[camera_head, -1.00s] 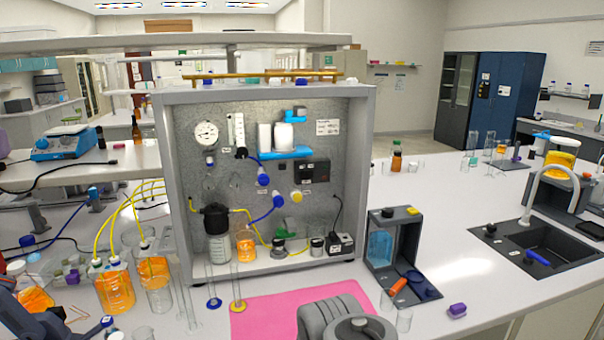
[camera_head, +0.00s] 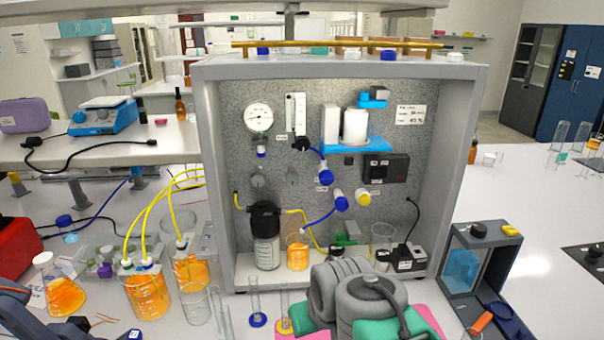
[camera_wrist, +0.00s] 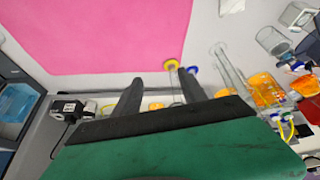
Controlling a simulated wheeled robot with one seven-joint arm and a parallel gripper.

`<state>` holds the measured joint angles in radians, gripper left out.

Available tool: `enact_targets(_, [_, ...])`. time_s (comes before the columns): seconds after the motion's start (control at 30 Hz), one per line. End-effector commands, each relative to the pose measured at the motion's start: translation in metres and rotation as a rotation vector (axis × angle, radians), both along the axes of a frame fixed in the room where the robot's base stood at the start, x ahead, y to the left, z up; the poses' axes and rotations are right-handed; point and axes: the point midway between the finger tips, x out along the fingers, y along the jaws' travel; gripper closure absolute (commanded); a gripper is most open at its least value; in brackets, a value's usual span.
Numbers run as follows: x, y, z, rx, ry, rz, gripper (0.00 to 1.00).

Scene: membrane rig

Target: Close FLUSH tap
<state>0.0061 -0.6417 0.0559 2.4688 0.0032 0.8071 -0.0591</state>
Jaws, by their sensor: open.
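The rig panel (camera_head: 235,115) carries several small taps in the head view. Two blue-knobbed ones (camera_head: 326,177) (camera_head: 341,203) sit right of centre, with a yellow-knobbed one (camera_head: 364,198) beside them. Their labels are too small to read, so I cannot tell which is FLUSH. My gripper (camera_wrist: 158,82) shows in the wrist view as two dark fingers spread apart with nothing between them. It is over the bench by the pink mat (camera_wrist: 90,35), apart from the taps. In the head view my arm stands in front of the rig's lower edge and hides the gripper tips.
Glass cylinders (camera_head: 257,305) stand before the rig. Beakers of orange liquid (camera_head: 146,295) with yellow tubes are at the left. A grey stand with a blue tank (camera_head: 462,270) is at the right.

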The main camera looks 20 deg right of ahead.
Motion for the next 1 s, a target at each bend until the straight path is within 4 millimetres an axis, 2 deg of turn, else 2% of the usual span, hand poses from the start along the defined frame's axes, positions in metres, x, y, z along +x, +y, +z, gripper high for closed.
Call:
enact_targets(0.07, [0.041, -0.011, 0.008, -0.045, -0.131, 0.049, 0.43])
enact_targets(0.17, [0.109, -0.036, 0.034, -0.168, -0.372, 0.133, 0.42])
enact_targets(0.2, [0.135, -0.048, 0.049, -0.235, -0.475, 0.162, 0.42])
enact_targets(0.3, [0.184, -0.078, 0.088, -0.423, -0.702, 0.216, 0.42])
enact_targets(0.33, [0.194, -0.086, 0.099, -0.478, -0.759, 0.225, 0.42])
enact_targets(0.43, [0.214, -0.107, 0.129, -0.639, -0.900, 0.238, 0.42])
enact_targets(0.6, [0.226, -0.120, 0.153, -0.752, -0.987, 0.241, 0.42])
enact_targets(0.67, [0.232, -0.121, 0.154, -0.754, -0.988, 0.242, 0.42])
enact_targets(1.0, [0.289, -0.131, 0.154, -0.750, -0.987, 0.242, 0.42])
